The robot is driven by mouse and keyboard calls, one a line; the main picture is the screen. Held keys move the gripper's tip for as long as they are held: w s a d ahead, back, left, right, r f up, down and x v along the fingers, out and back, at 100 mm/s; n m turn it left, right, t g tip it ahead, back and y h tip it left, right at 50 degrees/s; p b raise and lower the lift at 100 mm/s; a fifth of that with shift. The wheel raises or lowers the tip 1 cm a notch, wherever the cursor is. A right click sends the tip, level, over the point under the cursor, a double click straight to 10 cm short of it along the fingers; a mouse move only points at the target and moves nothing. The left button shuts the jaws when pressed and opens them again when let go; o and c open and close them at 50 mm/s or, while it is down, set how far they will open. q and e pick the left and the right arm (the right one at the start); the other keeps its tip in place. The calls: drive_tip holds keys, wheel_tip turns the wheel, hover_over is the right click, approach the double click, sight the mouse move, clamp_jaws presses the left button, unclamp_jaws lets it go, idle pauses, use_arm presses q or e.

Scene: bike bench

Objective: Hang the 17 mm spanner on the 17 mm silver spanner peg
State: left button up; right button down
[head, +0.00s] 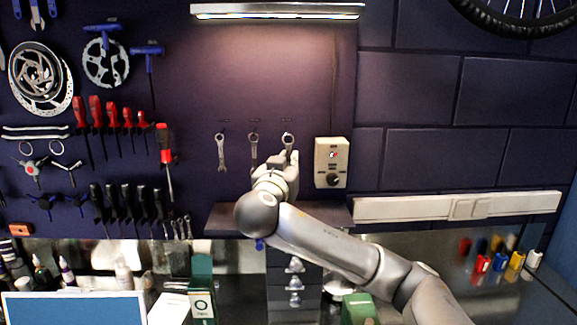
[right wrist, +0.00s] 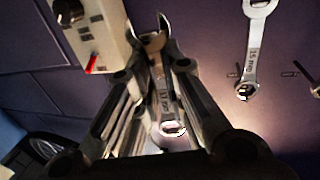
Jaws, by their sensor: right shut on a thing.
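My right gripper (head: 285,160) is shut on a silver spanner (head: 288,140) at the wall panel. The spanner's ring end points up, just below a small dark label (head: 287,121). In the right wrist view the spanner (right wrist: 164,92) lies between the fingers (right wrist: 162,62), with its ring end toward the wall and its size mark too blurred to read surely. The peg is hidden or too small to see, so I cannot tell whether the ring is around it. My left gripper is out of view.
Two spanners hang to the left, one at the far left (head: 221,152) and one in the middle (head: 253,146); the nearer is marked 15 mm in the right wrist view (right wrist: 256,45). A beige switch box (head: 331,150) is close on the right. A shelf (head: 225,217) lies below.

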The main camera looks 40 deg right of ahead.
drive_tip(key=shift+w+d, duration=0.4)
drive_tip(key=shift+w+d+f+p, duration=0.1)
drive_tip(key=shift+w+d+p, duration=0.3)
drive_tip(key=shift+w+d, duration=0.3)
drive_tip(key=shift+w+d+p, duration=0.25)
drive_tip(key=shift+w+p, duration=0.15)
drive_tip(key=shift+p, duration=0.15)
drive_tip(key=shift+w+d+f+b, duration=0.2)
drive_tip(key=shift+f+b, duration=0.15)
drive_tip(key=shift+b, duration=0.3)
use_arm(q)
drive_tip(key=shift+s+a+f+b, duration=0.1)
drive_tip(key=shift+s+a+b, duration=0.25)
drive_tip(key=shift+b, duration=0.1)
use_arm(e)
drive_tip(key=shift+w+d, duration=0.15)
drive_tip(key=shift+w, duration=0.15)
drive_tip(key=shift+r, duration=0.15)
drive_tip(key=c, duration=1.4)
unclamp_jaws()
drive_tip(key=shift+c, duration=0.2)
